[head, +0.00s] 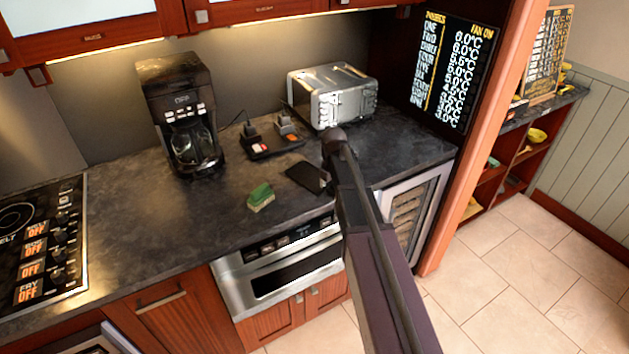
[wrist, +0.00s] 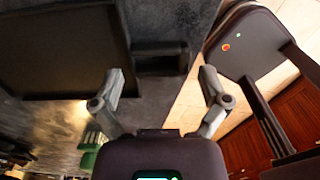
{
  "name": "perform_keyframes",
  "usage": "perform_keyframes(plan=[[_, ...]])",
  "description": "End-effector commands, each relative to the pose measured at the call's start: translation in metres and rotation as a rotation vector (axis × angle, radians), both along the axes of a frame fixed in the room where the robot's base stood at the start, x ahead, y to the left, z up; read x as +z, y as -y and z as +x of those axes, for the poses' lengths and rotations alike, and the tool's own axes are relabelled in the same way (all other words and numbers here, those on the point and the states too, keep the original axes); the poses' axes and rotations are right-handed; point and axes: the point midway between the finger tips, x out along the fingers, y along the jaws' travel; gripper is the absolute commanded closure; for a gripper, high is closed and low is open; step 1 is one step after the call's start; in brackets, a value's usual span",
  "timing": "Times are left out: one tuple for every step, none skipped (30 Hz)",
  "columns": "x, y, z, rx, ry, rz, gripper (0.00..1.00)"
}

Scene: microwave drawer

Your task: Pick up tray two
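A dark flat rectangular thing (head: 306,177) shows on or just above the counter, beside the end of my arm in the head view. In the wrist view a large dark flat tray-like thing (wrist: 65,45) fills the upper left, with a short dark handle-like block (wrist: 160,58) at its right edge. It looks like the same thing, but I see no number on it. My gripper (wrist: 161,76) is open, with its fingertips apart on either side of and just short of the block. Nothing shows between the fingers. The head view hides the gripper behind my arm.
A green sponge (head: 260,196) lies left of the dark thing. A black stand (head: 270,143) with two small items, a toaster (head: 333,95) and a coffee maker (head: 183,118) stand behind. A steel drawer appliance (head: 285,268) is below the counter (head: 130,235). Counter to the left is clear.

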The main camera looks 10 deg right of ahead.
Motion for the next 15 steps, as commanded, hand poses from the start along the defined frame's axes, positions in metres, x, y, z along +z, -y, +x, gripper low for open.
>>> perform_keyframes(plan=[[0.0000, 0.0000, 0.0000, 0.000, 0.000, 0.000, 0.33], [0.0000, 0.0000, 0.0000, 0.000, 0.000, 0.000, 0.42], [0.0000, 0.0000, 0.0000, 0.000, 0.000, 0.000, 0.53], [0.0000, 0.0000, 0.0000, 0.000, 0.000, 0.000, 0.62], [-0.0001, 0.0000, 0.0000, 0.000, 0.000, 0.000, 0.71], [-0.0001, 0.0000, -0.0001, 0.000, 0.000, 0.000, 0.83], [-0.0002, 0.0000, -0.0001, 0.000, 0.000, 0.000, 0.92], [-0.0002, -0.0001, -0.0002, 0.000, -0.001, -0.001, 0.93], [-0.0003, -0.0001, -0.0003, 0.000, -0.001, 0.000, 0.93], [-0.0004, -0.0001, -0.0004, 0.000, -0.001, 0.000, 0.93], [-0.0004, -0.0002, -0.0005, 0.000, -0.001, 0.000, 0.93], [-0.0005, -0.0002, -0.0005, 0.000, -0.001, 0.000, 0.93], [-0.0005, -0.0003, -0.0005, 0.000, -0.001, 0.000, 0.93], [-0.0006, -0.0003, -0.0005, 0.000, -0.001, 0.000, 0.93], [-0.0007, -0.0003, -0.0006, 0.001, -0.001, 0.000, 0.93]])
